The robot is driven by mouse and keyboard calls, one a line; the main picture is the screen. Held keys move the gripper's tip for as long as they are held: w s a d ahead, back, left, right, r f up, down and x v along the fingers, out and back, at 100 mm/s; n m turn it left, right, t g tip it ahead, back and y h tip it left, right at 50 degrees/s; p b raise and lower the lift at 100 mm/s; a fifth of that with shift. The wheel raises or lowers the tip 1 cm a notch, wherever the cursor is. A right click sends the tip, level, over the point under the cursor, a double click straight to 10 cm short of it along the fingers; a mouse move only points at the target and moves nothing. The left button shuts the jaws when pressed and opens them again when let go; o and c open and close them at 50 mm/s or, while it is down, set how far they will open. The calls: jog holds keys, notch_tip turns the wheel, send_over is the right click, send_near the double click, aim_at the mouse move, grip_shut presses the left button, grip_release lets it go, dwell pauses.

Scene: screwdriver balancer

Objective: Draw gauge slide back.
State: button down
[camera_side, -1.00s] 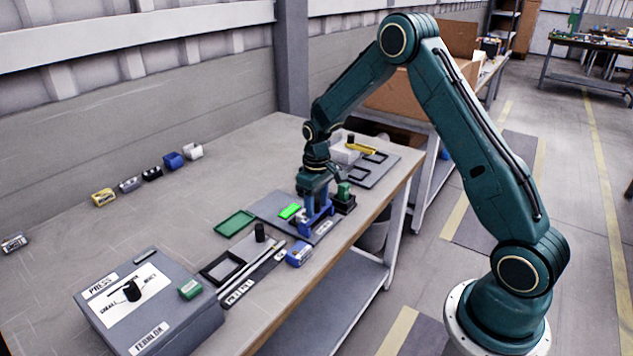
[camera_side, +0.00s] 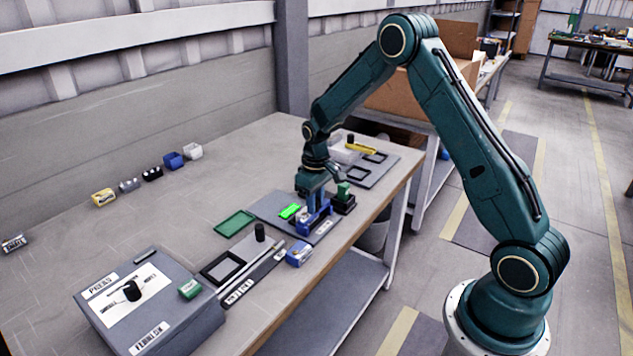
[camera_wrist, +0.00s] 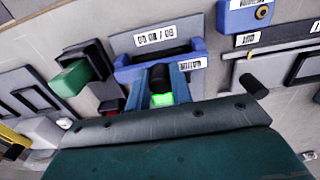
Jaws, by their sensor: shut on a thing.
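The blue gauge (camera_side: 316,218) stands on a grey plate (camera_side: 268,203) near the table's front edge. Its blue frame (camera_wrist: 128,74) also shows in the wrist view, with a white printed label beside it. My gripper (camera_side: 314,203) is low over the gauge. In the wrist view my gripper (camera_wrist: 160,82) is shut on the black slide knob (camera_wrist: 158,74) between its fingers. A lit green display (camera_side: 289,211) sits just left of the gauge; it shows in the wrist view (camera_wrist: 162,99) close to the fingers. The slide's lower part is hidden by my gripper.
A black fixture with a green block (camera_side: 344,190) stands close on the right. A blue-and-white block (camera_side: 299,253) and a black post (camera_side: 260,232) are in front. A green tray (camera_side: 235,223) lies to the left. The table beyond is mostly clear.

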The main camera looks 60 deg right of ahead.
jog(key=shift+s+d+f, duration=0.1)
jog(key=shift+s+f, duration=0.3)
jog(key=shift+f, duration=0.2)
jog(key=shift+w, duration=7.75)
jog(key=c, duration=1.2)
grip_release()
jog(key=shift+o, duration=0.2)
jog(key=shift+w+a, duration=0.1)
jog(key=shift+a, duration=0.25)
jog(key=shift+r, duration=0.1)
notch_tip(320, 180, up, 7)
jog(key=shift+d, duration=0.25)
jog(key=shift+w+r, duration=0.1)
jog(key=shift+r, duration=0.1)
